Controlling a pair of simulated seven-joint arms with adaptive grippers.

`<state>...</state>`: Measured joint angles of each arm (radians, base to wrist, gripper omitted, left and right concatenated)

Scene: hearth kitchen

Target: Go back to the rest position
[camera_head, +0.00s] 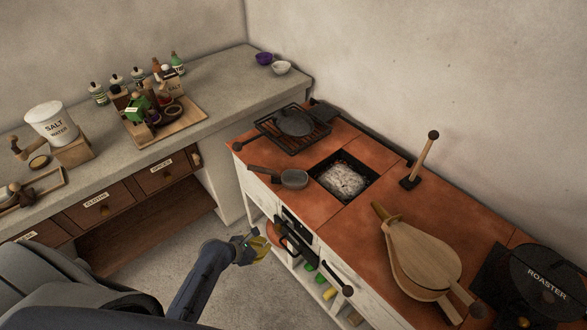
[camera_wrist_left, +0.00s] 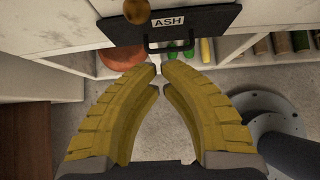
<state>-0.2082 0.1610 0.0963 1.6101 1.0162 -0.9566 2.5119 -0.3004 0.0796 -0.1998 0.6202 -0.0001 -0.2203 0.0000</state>
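My left gripper (camera_head: 262,247) has yellow fingers and hangs in front of the white hearth unit's front, beside its lower shelf, in the head view. In the left wrist view its fingers (camera_wrist_left: 160,76) curve inward and their tips almost meet, with only a thin gap and nothing between them. The black ash drawer (camera_wrist_left: 175,24), with its "ASH" label and bar handle, lies just beyond the fingertips. Whether the fingers are clear of the handle looks likely, but depth is hard to judge. My right gripper is in neither view.
The red hearth top (camera_head: 330,215) holds a grill rack (camera_head: 292,127), a small pan (camera_head: 291,179), bellows (camera_head: 424,257) and a roaster (camera_head: 540,285). A long grey counter (camera_head: 215,93) with bottles and a wooden tray (camera_head: 190,124) runs along the left. Grey floor (camera_head: 235,292) is open below.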

